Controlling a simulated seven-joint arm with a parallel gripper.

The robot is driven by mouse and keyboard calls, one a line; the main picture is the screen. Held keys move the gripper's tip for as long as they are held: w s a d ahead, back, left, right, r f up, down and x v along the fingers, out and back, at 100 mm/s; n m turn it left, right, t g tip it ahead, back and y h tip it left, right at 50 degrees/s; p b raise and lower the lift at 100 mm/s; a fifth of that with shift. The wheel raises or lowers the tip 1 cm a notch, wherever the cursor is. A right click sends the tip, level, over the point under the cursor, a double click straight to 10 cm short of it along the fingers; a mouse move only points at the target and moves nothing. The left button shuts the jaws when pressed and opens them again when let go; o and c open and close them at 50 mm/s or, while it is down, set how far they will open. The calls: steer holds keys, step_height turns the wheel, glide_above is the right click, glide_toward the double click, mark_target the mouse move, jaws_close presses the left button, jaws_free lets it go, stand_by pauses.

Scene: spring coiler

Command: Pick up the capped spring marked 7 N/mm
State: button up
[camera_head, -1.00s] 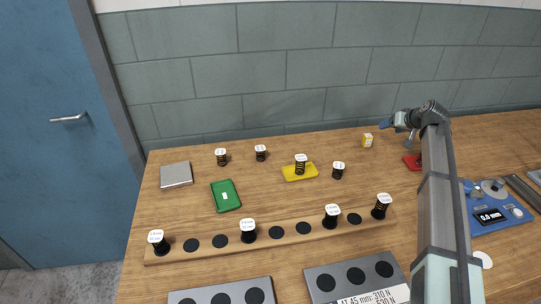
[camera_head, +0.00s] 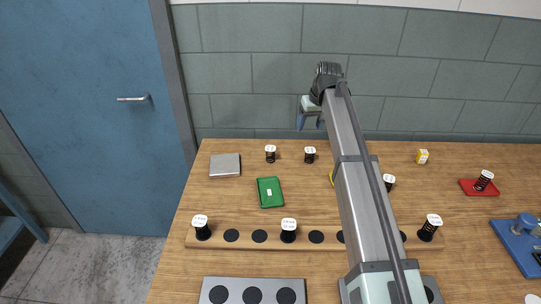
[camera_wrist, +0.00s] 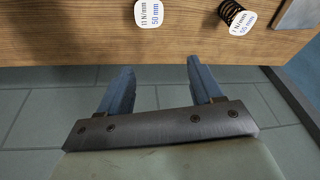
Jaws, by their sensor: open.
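Several black capped springs with white labelled caps stand on the table; the head view is too small to read the labels. Two stand at the back, a left one (camera_head: 270,154) and a right one (camera_head: 309,155). In the wrist view the right one's cap (camera_wrist: 149,14) seems to read 11 N/mm, 50 mm; the left one's cap (camera_wrist: 242,22) seems to read 1 or 7 N/mm, 50 mm. Another spring (camera_head: 389,183) stands beside my arm. My gripper (camera_head: 310,122) is open and empty, up near the wall beyond the table's back edge, its fingers (camera_wrist: 160,85) apart.
A wooden rail (camera_head: 262,243) holds larger springs (camera_head: 202,228). My arm hides much of a yellow tray (camera_head: 332,177).

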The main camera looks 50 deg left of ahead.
steer(key=n+h, duration=0.1)
steer(key=h, duration=0.1)
glide_toward(270, 149)
steer(key=f, duration=0.4)
steer(key=a+f, duration=0.1)
steer(key=f, duration=0.1)
steer(key=shift+w+f, duration=0.2)
steer(key=shift+f, duration=0.05)
steer(key=shift+w+f, duration=0.15)
steer(key=shift+f, duration=2.6)
steer(key=c, duration=1.1)
steer(key=shift+r, duration=0.1)
